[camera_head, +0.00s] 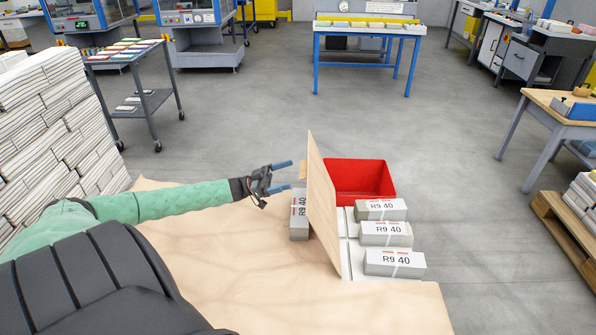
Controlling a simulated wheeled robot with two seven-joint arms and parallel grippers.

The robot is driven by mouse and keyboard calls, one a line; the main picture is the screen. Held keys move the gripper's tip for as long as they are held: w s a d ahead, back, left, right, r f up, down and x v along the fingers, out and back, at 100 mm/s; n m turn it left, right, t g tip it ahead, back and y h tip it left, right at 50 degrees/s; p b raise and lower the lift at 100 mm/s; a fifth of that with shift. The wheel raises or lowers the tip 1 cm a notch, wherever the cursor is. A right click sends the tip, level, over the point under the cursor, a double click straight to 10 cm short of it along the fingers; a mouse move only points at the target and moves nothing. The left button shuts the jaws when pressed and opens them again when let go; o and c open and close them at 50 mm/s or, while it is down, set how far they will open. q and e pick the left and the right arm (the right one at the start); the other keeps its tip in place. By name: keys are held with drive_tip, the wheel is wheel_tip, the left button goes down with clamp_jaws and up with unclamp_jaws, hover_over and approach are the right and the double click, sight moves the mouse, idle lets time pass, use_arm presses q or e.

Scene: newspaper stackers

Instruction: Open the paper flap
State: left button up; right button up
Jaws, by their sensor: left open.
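A tan, thin flap (322,205) stands upright, seen nearly edge-on, between one bundle on its left and several on its right. It looks like the tan paper sheet (290,300) spread beneath, which shows creases. My left gripper (287,175) is open and empty, its two blue fingers pointing right at the left side of the flap's upper part. A small gap seems to lie between fingertips and flap; contact cannot be told. My right gripper is out of view.
Grey bundles marked R9 40 (386,233) lie right of the flap; another bundle (299,214) lies left of it. A red bin (362,178) stands behind. Stacked paper (45,130) rises at the left. A grey cart (148,98) and blue table (366,32) stand farther back. Open floor lies between.

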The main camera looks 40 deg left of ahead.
sight(308, 167)
use_arm(q)
drive_tip(key=x, duration=0.5)
drive_tip(key=shift+w+d+p, duration=0.15)
drive_tip(key=shift+p, duration=0.2)
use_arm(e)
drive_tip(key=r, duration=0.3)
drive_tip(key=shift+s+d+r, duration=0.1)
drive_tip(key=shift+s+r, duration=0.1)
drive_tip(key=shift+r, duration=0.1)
use_arm(q)
drive_tip(key=c, duration=1.1)
drive_tip(key=w+d+r+p, duration=0.1)
drive_tip(key=w+d+r+y+p, duration=0.1)
drive_tip(key=shift+w+d+g, duration=0.1)
drive_tip(key=shift+d+g, duration=0.2)
drive_tip(key=shift+g, duration=0.1)
drive_tip(key=shift+x, duration=1.15)
drive_tip(key=shift+w+d, duration=0.25)
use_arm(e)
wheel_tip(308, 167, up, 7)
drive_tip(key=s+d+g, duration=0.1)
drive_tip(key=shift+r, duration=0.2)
